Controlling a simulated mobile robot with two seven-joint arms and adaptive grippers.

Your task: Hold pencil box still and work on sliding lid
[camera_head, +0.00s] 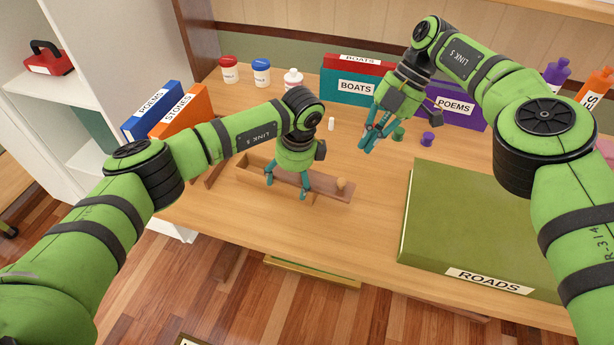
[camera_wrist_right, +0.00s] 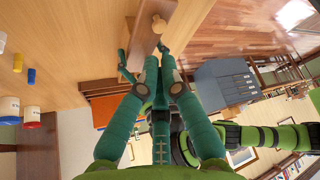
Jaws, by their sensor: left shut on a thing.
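The brown wooden pencil box (camera_head: 246,177) lies on the table in the middle of the head view, its long side running left to right. A round pale knob (camera_head: 341,184) stands at its right end. It also shows in the right wrist view (camera_wrist_right: 159,22). My left gripper (camera_head: 287,188) points down and is shut on the box near its middle, hiding part of it. My right gripper (camera_head: 367,138) is open and empty, above the table behind and right of the box. Its spread fingers show in the right wrist view (camera_wrist_right: 143,55). How far the lid is slid is unclear.
A big green ROADS book (camera_head: 480,225) lies right of the box. Jars (camera_head: 261,72), BOATS (camera_head: 355,88) and POEMS (camera_head: 458,106) books stand behind. A white piece (camera_head: 331,124) and a purple spool (camera_head: 427,139) lie near my right gripper. The table's front edge is close.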

